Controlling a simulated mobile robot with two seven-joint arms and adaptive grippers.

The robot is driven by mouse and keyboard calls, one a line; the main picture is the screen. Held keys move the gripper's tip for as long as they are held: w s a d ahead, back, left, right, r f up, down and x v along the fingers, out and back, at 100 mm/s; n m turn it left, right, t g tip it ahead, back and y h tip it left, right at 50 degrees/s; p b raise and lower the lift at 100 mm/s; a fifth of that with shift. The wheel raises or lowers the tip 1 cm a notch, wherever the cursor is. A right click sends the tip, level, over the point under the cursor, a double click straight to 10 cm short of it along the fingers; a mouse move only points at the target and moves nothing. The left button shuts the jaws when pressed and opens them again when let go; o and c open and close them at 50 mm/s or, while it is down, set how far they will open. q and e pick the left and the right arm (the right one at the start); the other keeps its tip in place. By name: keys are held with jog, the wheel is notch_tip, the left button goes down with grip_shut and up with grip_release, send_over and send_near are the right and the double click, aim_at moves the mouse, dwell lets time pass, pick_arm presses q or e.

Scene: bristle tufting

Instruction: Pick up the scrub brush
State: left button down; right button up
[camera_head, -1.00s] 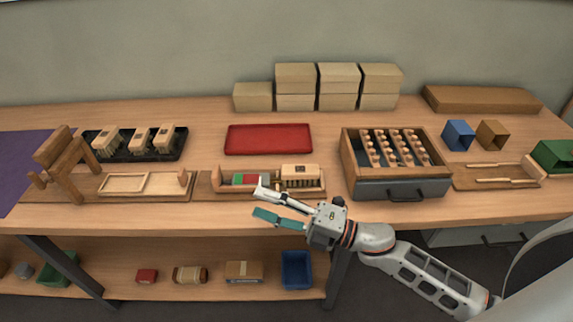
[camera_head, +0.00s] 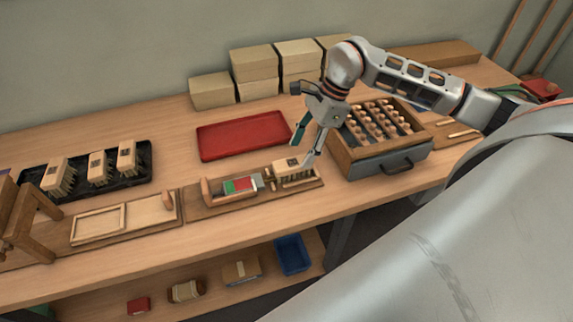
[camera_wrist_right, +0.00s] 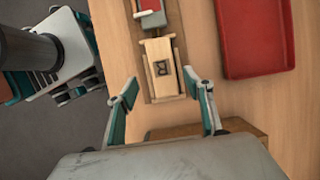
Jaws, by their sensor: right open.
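The scrub brush (camera_head: 291,171) has a pale wooden block with a dark mark on top and bristles below. It sits at the right end of a wooden fixture (camera_head: 218,206) on the bench. In the right wrist view the brush (camera_wrist_right: 163,68) lies centred ahead of the fingers. My right gripper (camera_head: 301,153) is open and empty, pointing down just above and behind the brush. Its fingertips also show in the right wrist view (camera_wrist_right: 168,88), apart on both sides. My left gripper is absent from the head view; a grey and teal part at the wrist view's left may be it.
A red and green piece (camera_head: 241,185) sits left of the brush in the fixture. A drawer box of wooden pegs (camera_head: 386,162) stands close on the right. A red tray (camera_head: 243,135) lies behind. More brushes stand on a black tray (camera_head: 140,176) at left.

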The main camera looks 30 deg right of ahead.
aim_at(294, 162)
jog(key=shift+x, duration=0.95)
jog(key=p+x, duration=0.1)
jog(key=x, duration=0.3)
jog(key=shift+w+f, duration=0.15)
jog(key=shift+w, duration=0.05)
jog(key=shift+a+f, duration=0.15)
jog(key=shift+f, duration=0.3)
jog(key=shift+w+f, duration=0.1)
jog(key=shift+f, duration=0.05)
jog(key=c, duration=1.3)
